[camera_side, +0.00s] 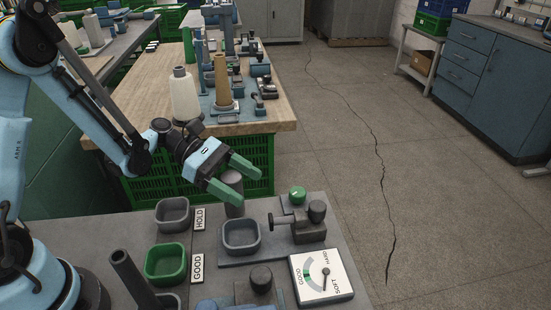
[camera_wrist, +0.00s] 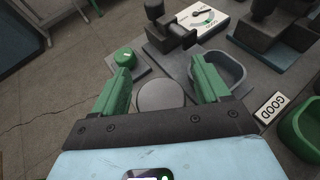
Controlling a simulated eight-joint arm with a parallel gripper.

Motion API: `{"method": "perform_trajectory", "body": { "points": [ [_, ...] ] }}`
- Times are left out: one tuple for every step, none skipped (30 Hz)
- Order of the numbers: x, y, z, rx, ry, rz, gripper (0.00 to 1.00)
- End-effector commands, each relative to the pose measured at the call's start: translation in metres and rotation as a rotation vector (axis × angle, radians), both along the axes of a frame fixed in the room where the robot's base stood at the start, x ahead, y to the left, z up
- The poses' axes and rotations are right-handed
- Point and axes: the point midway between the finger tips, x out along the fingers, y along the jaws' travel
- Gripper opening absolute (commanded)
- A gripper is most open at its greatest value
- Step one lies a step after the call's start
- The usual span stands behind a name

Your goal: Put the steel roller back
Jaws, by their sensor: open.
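A grey cylinder (camera_side: 233,208), which looks like the steel roller, stands upright on the grey bench top. In the wrist view its round top (camera_wrist: 160,95) lies between my two green fingers. My gripper (camera_side: 249,187) is open around or just above the cylinder, with a finger on each side. In the wrist view my open gripper (camera_wrist: 162,60) shows a gap between each finger and the cylinder's top. I cannot tell how far down the fingers reach. A finger hides part of the cylinder in the side view.
A gauge (camera_side: 322,280), a green tray (camera_side: 166,280) by the GOOD label and a grey HOLD tray (camera_side: 172,228) are nearby. A wooden table (camera_side: 145,105) stands behind.

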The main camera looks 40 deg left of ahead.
Motion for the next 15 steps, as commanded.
{"method": "perform_trajectory", "body": {
  "points": [
    [0.0,0.0,0.0,0.0,0.0,0.0,0.75],
    [0.0,0.0,0.0,0.0,0.0,0.0,0.75],
    [0.0,0.0,0.001,0.0,0.0,0.0,0.75],
    [0.0,0.0,0.002,0.0,0.0,0.0,0.75],
    [0.0,0.0,0.003,0.0,0.0,0.0,0.75],
    [0.0,0.002,0.004,0.0,0.001,0.001,0.75],
    [-0.001,0.005,0.006,0.0,0.0,0.002,0.75],
    [-0.002,0.009,0.007,0.0,0.001,0.004,0.75],
    [-0.003,0.016,0.01,0.0,0.001,0.006,0.75],
    [-0.004,0.021,0.012,0.0,0.0,0.004,0.75],
    [-0.005,0.026,0.014,0.0,0.0,0.006,0.75],
    [-0.007,0.034,0.017,0.0,0.0,0.007,0.75],
    [-0.008,0.04,0.02,0.0,0.0,0.007,0.75],
    [-0.01,0.046,0.022,0.0,0.0,0.007,0.75],
    [-0.012,0.053,0.026,0.0,0.0,0.006,0.75]
  ]
}}
